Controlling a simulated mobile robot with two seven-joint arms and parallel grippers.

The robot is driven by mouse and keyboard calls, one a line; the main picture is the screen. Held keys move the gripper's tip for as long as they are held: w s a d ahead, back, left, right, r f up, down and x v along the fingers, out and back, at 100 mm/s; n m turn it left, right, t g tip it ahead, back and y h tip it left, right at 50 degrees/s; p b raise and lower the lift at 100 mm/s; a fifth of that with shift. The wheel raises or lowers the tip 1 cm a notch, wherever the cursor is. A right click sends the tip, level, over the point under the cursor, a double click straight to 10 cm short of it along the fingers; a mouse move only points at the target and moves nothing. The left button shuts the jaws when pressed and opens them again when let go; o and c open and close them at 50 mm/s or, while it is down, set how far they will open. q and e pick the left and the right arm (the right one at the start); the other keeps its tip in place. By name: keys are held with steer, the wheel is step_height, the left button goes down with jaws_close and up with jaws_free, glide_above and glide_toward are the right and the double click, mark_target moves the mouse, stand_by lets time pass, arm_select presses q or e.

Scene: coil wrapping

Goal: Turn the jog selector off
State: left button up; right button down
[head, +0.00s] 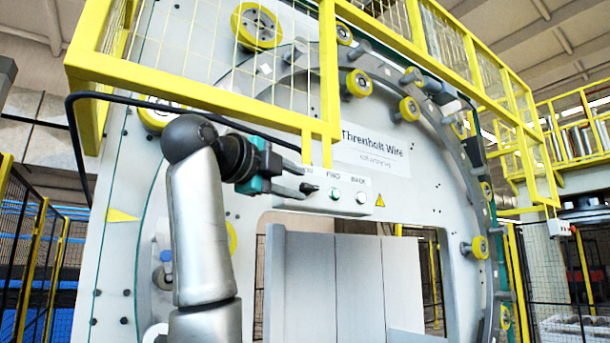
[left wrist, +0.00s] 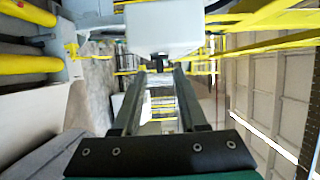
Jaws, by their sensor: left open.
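My right gripper is not in view.
A yellow railing (head: 200,95) runs above the panel, and its post (head: 328,80) comes down close to my gripper. A grey ring with yellow rollers (head: 410,109) curves around the machine. Grey upright plates (head: 355,280) stand in the opening below.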

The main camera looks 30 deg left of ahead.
mark_target(304, 186)
arm_select(q)
steer(key=shift+w+p, duration=0.6)
steer(key=shift+w, duration=1.35)
steer(key=shift+c, duration=0.4)
jaws_close()
